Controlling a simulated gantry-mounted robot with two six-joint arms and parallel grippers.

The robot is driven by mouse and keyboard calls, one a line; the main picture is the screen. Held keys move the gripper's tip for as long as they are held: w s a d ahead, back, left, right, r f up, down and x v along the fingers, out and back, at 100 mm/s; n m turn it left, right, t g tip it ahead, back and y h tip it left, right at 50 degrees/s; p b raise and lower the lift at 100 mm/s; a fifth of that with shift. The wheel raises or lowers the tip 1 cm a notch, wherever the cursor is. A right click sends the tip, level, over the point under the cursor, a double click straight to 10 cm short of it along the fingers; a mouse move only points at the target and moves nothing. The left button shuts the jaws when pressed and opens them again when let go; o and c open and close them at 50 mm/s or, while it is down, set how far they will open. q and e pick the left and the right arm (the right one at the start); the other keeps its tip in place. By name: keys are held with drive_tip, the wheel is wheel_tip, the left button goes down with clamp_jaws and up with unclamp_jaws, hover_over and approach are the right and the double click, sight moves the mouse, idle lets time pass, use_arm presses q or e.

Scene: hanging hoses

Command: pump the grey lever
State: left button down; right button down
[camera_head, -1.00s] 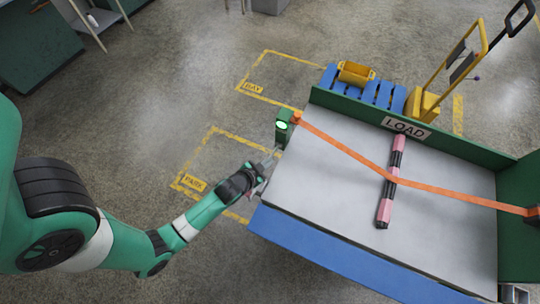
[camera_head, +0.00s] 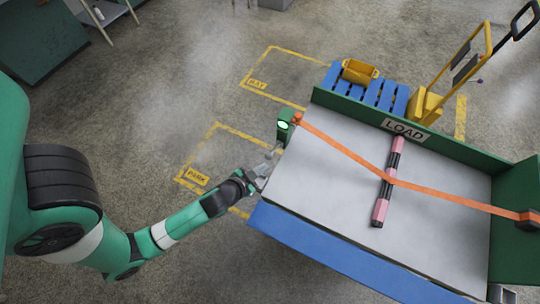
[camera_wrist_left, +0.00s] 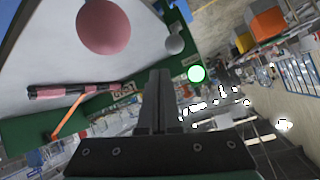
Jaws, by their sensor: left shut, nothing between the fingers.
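The grey lever is hard to make out; a thin grey piece (camera_head: 271,153) shows below the green post (camera_head: 283,131) at the cart's left corner. The post carries a lit green lamp (camera_head: 283,125), which also glows in the left wrist view (camera_wrist_left: 196,74). My left gripper (camera_head: 264,170) is shut and empty beside the cart's left edge, just below the post. I cannot tell whether the fingers touch the lever. My right gripper is out of view.
An orange strap (camera_head: 340,148) runs from the post across the grey cart bed (camera_head: 320,190), over a pink-and-black bar (camera_head: 380,211). A green wall with a LOAD sign (camera_head: 405,130) bounds the back. A blue pallet and yellow bin (camera_head: 360,71) stand behind.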

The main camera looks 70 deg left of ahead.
use_arm(q)
drive_tip(key=shift+s+d+r, duration=0.15)
drive_tip(key=shift+s+d, duration=0.1)
drive_tip(key=shift+s, duration=0.2)
